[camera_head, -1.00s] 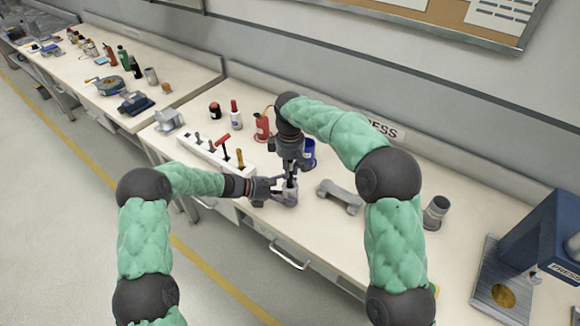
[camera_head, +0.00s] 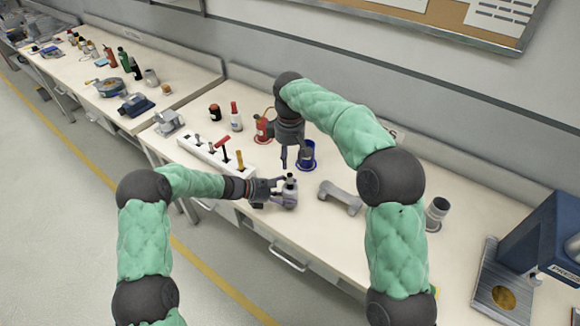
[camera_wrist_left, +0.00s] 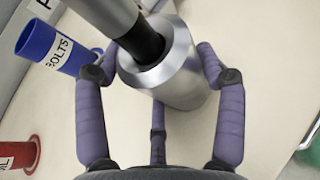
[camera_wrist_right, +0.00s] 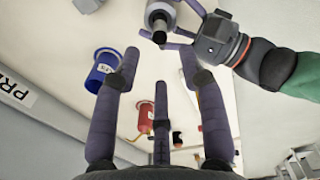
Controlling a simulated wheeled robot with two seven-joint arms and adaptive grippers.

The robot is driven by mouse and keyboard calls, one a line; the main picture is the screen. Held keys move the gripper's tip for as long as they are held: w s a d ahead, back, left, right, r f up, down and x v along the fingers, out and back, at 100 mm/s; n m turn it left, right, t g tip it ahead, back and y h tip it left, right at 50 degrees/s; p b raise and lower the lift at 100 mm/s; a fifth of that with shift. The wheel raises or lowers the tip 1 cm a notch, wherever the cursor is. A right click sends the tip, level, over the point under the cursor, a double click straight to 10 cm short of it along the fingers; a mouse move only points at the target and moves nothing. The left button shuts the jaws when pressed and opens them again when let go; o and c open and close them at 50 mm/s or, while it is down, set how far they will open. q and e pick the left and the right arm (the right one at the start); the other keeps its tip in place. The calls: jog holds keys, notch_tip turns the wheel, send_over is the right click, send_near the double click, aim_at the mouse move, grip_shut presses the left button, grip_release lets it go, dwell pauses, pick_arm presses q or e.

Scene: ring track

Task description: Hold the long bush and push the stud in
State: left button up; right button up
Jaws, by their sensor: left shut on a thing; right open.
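The long bush (camera_head: 290,197) is a silver cylinder held upright above the bench near its front edge. My left gripper (camera_head: 283,190) is shut around it. In the left wrist view, the left gripper's fingers (camera_wrist_left: 158,62) clasp the bush (camera_wrist_left: 178,78). The stud (camera_head: 290,179) stands in the bush's top opening. In the left wrist view the stud (camera_wrist_left: 147,42) has a dark section at the bore and a thicker grey part above; how deep it sits is hidden. My right gripper (camera_head: 292,158) is open and empty above the bush; its fingers (camera_wrist_right: 160,62) are apart.
A blue bolts cup (camera_head: 307,158) and a red oil can (camera_head: 262,128) stand behind the bush. A white rack (camera_head: 205,155) of tools is to the left, a grey bone-shaped part (camera_head: 340,197) to the right. A blue press (camera_head: 545,235) stands far right.

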notch_tip(320, 180, up, 7)
dwell(0.3)
jog(key=shift+r, duration=0.1)
pick_arm(q)
jog(key=o, duration=1.4)
